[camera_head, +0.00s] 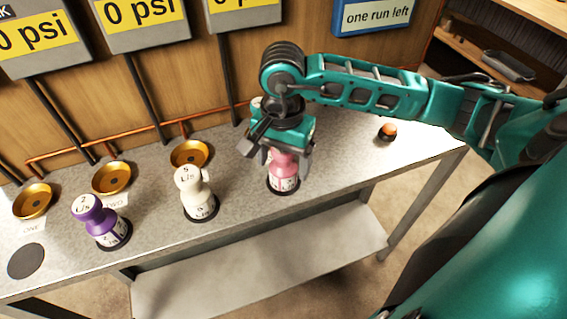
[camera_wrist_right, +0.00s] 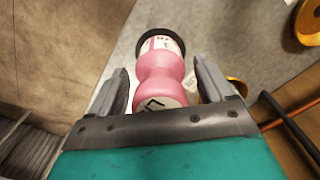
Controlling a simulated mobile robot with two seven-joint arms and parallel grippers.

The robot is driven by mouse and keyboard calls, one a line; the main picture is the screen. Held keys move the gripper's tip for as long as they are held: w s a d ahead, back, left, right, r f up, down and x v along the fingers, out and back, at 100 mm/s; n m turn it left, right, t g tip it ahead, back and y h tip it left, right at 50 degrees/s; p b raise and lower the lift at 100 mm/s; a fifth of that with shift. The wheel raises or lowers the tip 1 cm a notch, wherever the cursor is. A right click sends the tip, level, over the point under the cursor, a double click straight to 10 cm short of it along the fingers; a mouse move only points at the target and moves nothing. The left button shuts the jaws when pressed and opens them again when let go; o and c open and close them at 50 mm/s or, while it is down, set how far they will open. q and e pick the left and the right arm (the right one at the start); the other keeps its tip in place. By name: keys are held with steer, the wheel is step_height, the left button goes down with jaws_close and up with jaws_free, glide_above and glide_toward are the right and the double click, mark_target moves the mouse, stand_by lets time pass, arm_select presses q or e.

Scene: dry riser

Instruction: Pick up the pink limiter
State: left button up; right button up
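The pink limiter (camera_head: 284,172) stands upright on the metal bench, a white label band round its lower part. My right gripper (camera_head: 278,158) is above it and hides its top. In the right wrist view the pink limiter (camera_wrist_right: 160,75) lies between the two fingers of the right gripper (camera_wrist_right: 163,85). Small gaps show on both sides, so the gripper is open around its neck and upper part. My left gripper is not in view.
A white limiter (camera_head: 196,194) and a purple limiter (camera_head: 100,222) stand to the left on the bench (camera_head: 235,185). Brass cups (camera_head: 190,154) line the back below gauge signs. An orange-and-black knob (camera_head: 387,131) sits at the right. An empty dark disc (camera_head: 26,262) is far left.

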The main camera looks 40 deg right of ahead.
steer(key=c, duration=1.2)
